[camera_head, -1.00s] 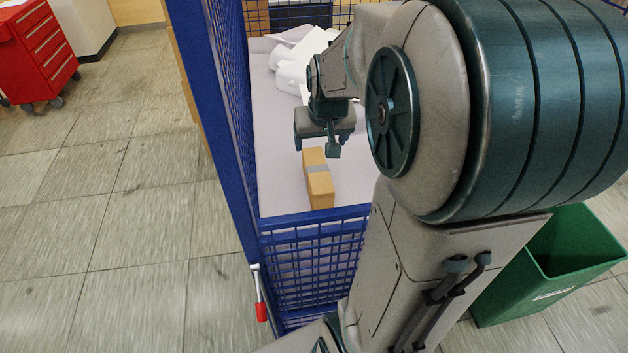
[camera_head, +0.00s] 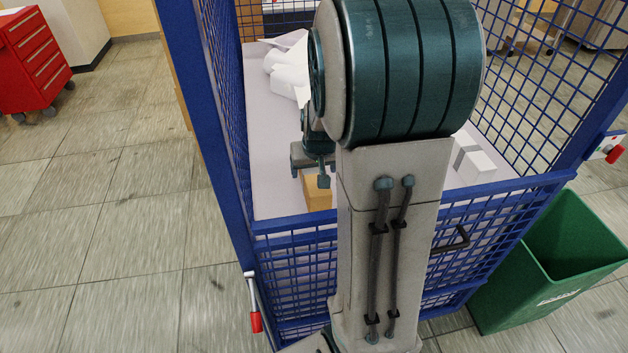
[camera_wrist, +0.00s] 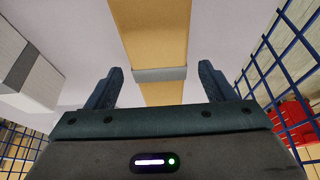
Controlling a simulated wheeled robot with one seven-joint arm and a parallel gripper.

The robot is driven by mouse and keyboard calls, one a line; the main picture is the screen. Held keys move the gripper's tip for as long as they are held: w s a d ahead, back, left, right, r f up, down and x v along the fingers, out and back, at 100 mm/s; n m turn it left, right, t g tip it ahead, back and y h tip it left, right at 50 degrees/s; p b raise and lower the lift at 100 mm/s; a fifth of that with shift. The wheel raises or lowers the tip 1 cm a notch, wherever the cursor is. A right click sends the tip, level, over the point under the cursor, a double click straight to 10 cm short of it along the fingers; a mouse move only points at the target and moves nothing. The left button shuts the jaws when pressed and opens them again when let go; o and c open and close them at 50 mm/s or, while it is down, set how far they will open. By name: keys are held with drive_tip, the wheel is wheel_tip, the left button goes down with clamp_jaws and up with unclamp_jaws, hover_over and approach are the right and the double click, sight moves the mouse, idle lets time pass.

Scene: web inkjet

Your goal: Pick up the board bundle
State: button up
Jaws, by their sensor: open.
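The board bundle (camera_head: 318,196) is a long tan block with a grey band round its middle. It lies on the pale floor of the blue mesh cage cart, near the front wall. My arm hides part of it in the head view. My gripper (camera_head: 311,172) hangs over the bundle, pointing down. In the wrist view the bundle (camera_wrist: 152,35) runs between the two spread fingers of my gripper (camera_wrist: 161,68), with a gap on both sides. The jaws are open and empty, and the grey band shows between the fingertips.
The cart's blue mesh front wall (camera_head: 290,262) stands close to the bundle. A white box with a grey band (camera_head: 478,162) lies to the right inside the cart. White crumpled items (camera_head: 287,72) lie at the back. A green bin (camera_head: 560,255) stands outside, right.

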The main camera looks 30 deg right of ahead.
drive_tip(key=shift+s+p+x, duration=0.2)
drive_tip(key=shift+p+x, duration=0.1)
drive_tip(key=shift+x, duration=2.5)
drive_tip(key=shift+f, duration=0.1)
drive_tip(key=c, duration=1.3)
